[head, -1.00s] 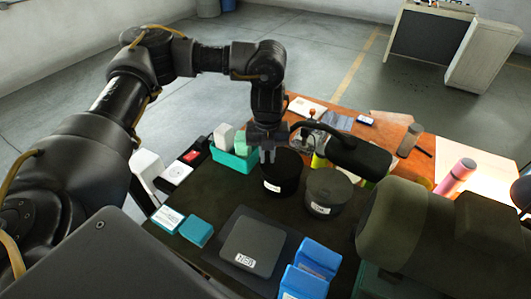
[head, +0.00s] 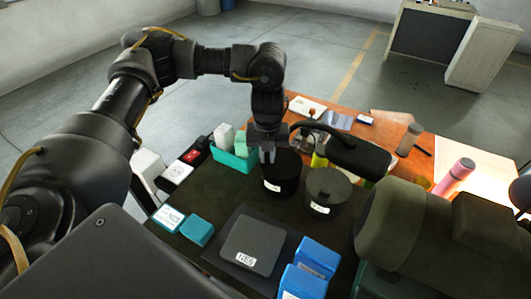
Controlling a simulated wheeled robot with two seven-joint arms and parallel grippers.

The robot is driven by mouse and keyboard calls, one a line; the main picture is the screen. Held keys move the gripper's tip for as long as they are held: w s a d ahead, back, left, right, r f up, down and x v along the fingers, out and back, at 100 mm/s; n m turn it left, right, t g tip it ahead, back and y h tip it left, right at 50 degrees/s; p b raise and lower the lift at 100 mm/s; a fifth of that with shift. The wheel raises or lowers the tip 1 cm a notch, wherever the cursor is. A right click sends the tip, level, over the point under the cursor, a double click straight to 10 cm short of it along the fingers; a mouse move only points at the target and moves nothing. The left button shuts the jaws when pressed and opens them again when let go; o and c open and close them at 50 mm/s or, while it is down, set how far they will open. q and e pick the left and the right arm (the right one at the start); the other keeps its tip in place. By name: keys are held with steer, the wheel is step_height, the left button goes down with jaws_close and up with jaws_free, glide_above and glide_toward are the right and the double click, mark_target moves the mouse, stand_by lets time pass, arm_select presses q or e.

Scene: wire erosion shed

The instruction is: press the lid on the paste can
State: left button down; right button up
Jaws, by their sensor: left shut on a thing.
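Two dark, squat round cans stand side by side on the dark mat. The left, black can (head: 283,184) has a white label low on its front, and the right, dark grey can (head: 326,188) has one too. I cannot read which is the paste can. My left gripper (head: 268,157) points down at the left part of the black can's top. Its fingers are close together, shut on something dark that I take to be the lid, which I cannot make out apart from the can. My right gripper is not in view.
A teal bin (head: 234,158) with boxes stands left of the cans. A dark scale (head: 251,243), blue boxes (head: 318,257) and a teal box (head: 197,231) are in front. A black rounded object (head: 357,156) lies behind the grey can. A pink cylinder (head: 455,177) stands right.

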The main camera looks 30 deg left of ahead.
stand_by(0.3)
arm_select(q)
steer(key=c, duration=0.9)
jaws_free()
steer(key=shift+o, duration=0.2)
steer(key=shift+r, duration=0.1)
step_height(320, 180, up, 5)
steer(key=p, duration=0.5)
steer(key=shift+r+p, duration=0.75)
steer(key=shift+r, duration=0.2)
